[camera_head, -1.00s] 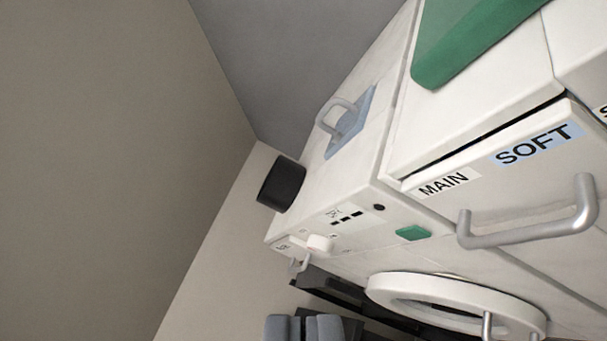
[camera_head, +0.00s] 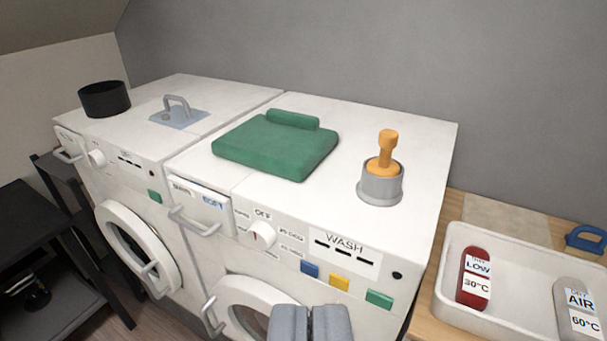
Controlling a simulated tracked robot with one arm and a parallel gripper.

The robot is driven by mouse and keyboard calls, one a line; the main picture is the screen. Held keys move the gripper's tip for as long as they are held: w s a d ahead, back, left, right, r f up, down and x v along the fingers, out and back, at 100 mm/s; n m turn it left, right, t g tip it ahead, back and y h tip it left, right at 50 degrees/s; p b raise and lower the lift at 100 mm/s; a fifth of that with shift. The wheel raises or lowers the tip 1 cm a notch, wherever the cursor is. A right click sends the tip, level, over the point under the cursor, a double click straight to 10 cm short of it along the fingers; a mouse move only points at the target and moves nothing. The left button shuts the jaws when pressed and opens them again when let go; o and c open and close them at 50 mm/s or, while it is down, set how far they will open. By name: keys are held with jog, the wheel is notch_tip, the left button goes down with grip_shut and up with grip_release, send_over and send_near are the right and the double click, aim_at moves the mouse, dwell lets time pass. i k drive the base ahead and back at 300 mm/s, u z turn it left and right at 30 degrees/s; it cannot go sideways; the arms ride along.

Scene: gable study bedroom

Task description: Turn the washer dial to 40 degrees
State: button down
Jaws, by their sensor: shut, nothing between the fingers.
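The washer (camera_head: 418,152) is the right-hand white machine, labelled WASH on its front panel. Its white dial (camera_head: 258,236) has a red mark and sits below the word OFF, right of the SOFT drawer (camera_head: 203,203). The other labels around the dial are too small to read surely. My gripper (camera_head: 310,312) is shut and empty at the bottom of the view, in front of the washer, lower and to the right of the dial, apart from it.
Blue, yellow and green buttons (camera_head: 339,283) sit right of the dial. Drawer handle (camera_head: 193,222) and door handle (camera_head: 212,316) stick out. A green folded cloth (camera_head: 276,148) and orange-handled grey cup (camera_head: 381,188) lie on top. A dryer (camera_head: 215,98) stands left; a white tray (camera_head: 508,253) right.

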aim_at(259, 234)
jog(key=z, duration=2)
jog(key=k, duration=1.1)
jog(key=u, duration=1.65)
jog(key=i, duration=0.5)
